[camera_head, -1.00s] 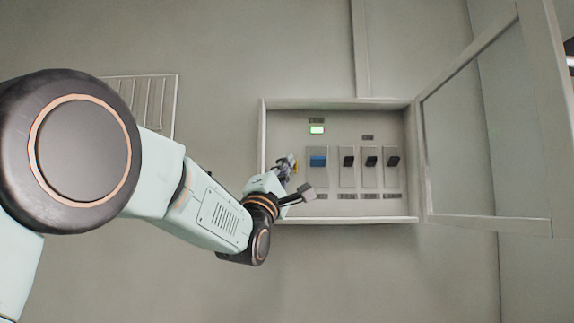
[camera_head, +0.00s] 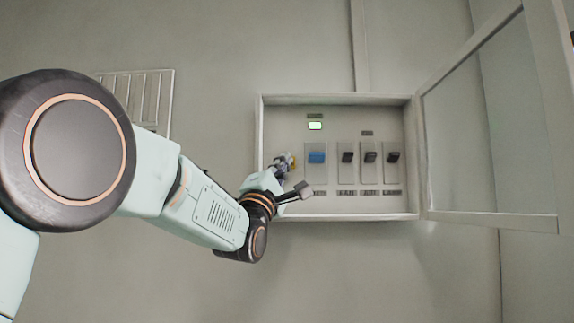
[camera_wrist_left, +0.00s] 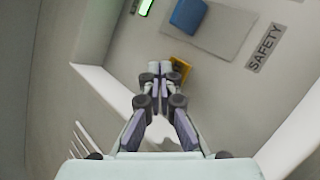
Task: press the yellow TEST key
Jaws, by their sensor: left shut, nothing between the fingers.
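The yellow TEST key (camera_wrist_left: 181,70) shows in the left wrist view just beyond my left gripper (camera_wrist_left: 160,72), whose shut fingertips cover part of it. A small bit of yellow also shows in the head view (camera_head: 291,159), at the left inside of the wall box (camera_head: 339,214). My left gripper (camera_head: 283,162) is shut and empty, with its tips at or very near the key. I cannot tell whether they touch it. My right gripper is in neither view.
Right of the key are a blue switch (camera_head: 316,157) and several black switches (camera_head: 370,157), with a lit green lamp (camera_head: 315,126) above. A SAFETY label (camera_wrist_left: 264,48) shows in the wrist view. The box's glazed door (camera_head: 480,130) stands open at right.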

